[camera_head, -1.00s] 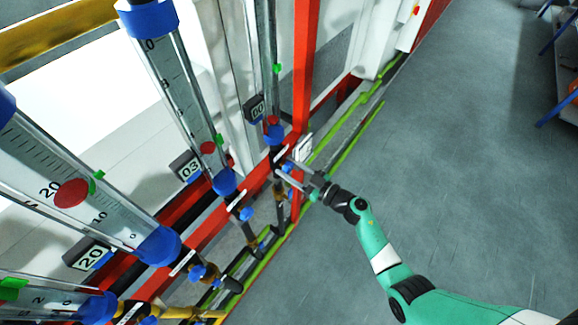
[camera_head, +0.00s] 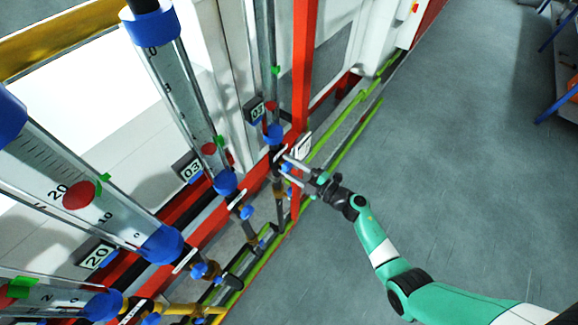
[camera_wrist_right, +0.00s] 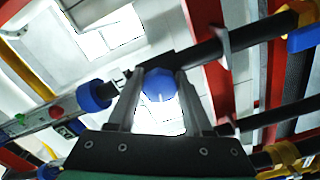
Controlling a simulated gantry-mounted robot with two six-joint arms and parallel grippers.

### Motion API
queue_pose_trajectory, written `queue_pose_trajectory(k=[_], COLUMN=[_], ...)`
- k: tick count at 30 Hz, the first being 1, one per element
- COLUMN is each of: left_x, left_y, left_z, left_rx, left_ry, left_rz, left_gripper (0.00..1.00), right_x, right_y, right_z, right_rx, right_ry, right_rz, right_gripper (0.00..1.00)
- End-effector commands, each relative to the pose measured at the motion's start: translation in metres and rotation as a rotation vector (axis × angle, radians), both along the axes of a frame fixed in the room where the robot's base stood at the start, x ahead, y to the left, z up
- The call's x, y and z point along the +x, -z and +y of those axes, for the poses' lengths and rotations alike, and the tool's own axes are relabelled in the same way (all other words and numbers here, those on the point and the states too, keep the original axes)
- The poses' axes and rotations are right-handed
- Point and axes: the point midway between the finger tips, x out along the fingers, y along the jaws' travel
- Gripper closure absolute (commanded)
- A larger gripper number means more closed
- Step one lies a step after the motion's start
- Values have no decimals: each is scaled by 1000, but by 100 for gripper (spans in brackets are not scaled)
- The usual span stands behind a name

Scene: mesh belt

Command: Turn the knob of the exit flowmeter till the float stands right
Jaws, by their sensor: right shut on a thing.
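The farthest flowmeter (camera_head: 264,45), a slim upright tube, is the one my right gripper works at. Its red float (camera_head: 270,106) stands low, well below the green marker (camera_head: 275,70). The small display (camera_head: 254,110) beside it seems to read 03. In the right wrist view the float (camera_wrist_right: 55,111) is apart from the green marker (camera_wrist_right: 20,117). My right gripper (camera_head: 287,163) is below this tube; the right wrist view shows its fingers shut on a round blue knob (camera_wrist_right: 158,84). My left gripper is not in view.
Nearer flowmeters stand to the left, one with a display reading 03 (camera_head: 190,168) and one reading 20 (camera_head: 97,256). A red post (camera_head: 303,70) rises close behind my right gripper.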

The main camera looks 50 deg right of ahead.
Motion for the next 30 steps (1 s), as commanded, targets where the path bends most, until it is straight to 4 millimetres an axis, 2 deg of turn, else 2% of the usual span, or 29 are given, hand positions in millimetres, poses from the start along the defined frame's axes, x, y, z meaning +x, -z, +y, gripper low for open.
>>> queue_pose_trajectory(k=[21,30], left_x=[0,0], left_y=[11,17], left_z=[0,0], left_rx=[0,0], left_ry=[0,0], left_rz=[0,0], left_gripper=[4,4], right_x=[0,0], right_y=[-3,-3], right_z=[1,1], right_rx=[-674,-905], right_ry=[-2,-3], right_rz=[-85,-112], right_gripper=[100,100])
